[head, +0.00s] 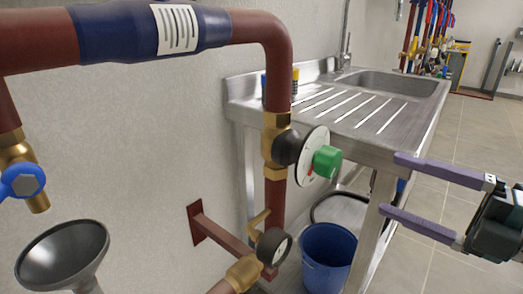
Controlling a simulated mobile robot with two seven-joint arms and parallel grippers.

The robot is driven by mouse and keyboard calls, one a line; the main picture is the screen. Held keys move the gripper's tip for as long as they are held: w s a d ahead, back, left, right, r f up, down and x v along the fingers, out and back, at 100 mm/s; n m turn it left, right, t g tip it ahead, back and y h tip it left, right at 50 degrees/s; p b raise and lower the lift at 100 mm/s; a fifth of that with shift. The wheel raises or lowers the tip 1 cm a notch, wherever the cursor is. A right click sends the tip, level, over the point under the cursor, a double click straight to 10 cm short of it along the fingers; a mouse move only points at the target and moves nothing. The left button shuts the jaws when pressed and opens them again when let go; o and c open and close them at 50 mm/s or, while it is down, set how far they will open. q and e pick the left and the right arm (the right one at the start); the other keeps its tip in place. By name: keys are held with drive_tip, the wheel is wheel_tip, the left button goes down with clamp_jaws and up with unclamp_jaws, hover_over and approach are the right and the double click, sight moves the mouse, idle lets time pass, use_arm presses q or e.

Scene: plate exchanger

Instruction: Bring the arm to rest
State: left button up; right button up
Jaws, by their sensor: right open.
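My right gripper (390,184) comes in from the right edge of the head view. Its two purple fingers are apart and nothing shows between them. It is in front of the steel sink's right leg, to the right of the green knob (327,161) and its round white dial (314,150), and apart from them in the picture. My left gripper is not in view.
A dark red pipe (278,50) with a brass valve body runs along the wall. A blue valve handle (22,182) and a dark funnel (62,254) are at the left. Open floor lies right.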

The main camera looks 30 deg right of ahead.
drive_tip(key=shift+w+r, duration=0.1)
drive_tip(key=w+a+r+m+g+h+p, duration=0.2)
drive_tip(key=w+r+m+g+h+p, duration=0.2)
drive_tip(key=r+m+h+p, duration=0.75)
drive_tip(key=s+a+r+m+g+y+p, duration=0.35)
drive_tip(key=s+a+g+p, duration=0.2)
drive_tip(key=a+p, duration=0.2)
drive_tip(key=s+a+r+m+g+y+p, duration=0.3)
drive_tip(key=s+a+r+m+g+p, duration=0.15)
drive_tip(key=s+a+p, duration=0.3)
wheel_tip(320, 180, up, 38)
drive_tip(key=p, duration=3.7)
drive_tip(key=shift+d+f+p, duration=0.15)
drive_tip(key=shift+d+p, duration=0.05)
drive_tip(key=shift+p, duration=0.2)
drive_tip(key=shift+w, duration=0.1)
